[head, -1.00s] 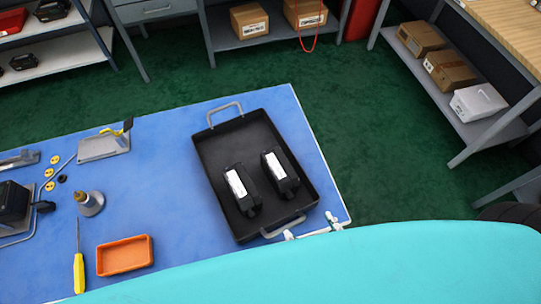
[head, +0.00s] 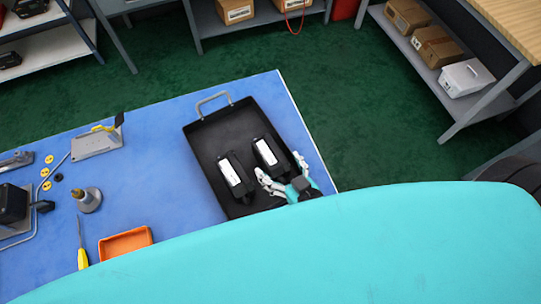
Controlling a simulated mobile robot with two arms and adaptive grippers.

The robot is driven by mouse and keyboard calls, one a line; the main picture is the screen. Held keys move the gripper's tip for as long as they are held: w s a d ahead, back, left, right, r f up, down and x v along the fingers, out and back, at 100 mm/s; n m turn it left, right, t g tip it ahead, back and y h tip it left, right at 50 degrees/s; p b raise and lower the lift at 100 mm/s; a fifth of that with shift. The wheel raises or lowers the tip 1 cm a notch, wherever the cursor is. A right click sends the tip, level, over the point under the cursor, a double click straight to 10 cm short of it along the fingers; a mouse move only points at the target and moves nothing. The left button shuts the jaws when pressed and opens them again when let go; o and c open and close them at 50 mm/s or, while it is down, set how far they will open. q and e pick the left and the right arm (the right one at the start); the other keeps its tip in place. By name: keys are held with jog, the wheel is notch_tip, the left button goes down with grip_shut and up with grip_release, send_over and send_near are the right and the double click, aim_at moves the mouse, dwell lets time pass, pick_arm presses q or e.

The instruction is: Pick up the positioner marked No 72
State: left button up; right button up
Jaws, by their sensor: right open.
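Two black positioners with white labels lie side by side in the black tray (head: 215,135) on the blue table. The left positioner (head: 235,175) and the right positioner (head: 268,157) both show their labels upward, but the markings are too small to read, so I cannot tell which is No 72. My right gripper (head: 281,171) is open at the tray's front right, with its fingers on either side of the near end of the right positioner. I cannot tell whether it touches it. My left gripper is not in view.
The tray has a raised rim and a far handle (head: 213,98).

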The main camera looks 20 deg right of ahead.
aim_at(273, 157)
jog(key=x, duration=0.1)
jog(key=p+x, duration=0.1)
jog(key=x, duration=0.3)
jog(key=shift+w+d+f, duration=0.1)
jog(key=shift+w+d, duration=0.05)
jog(key=shift+d, duration=0.1)
jog(key=shift+c, duration=1.1)
jog(key=c, duration=1.4)
grip_shut()
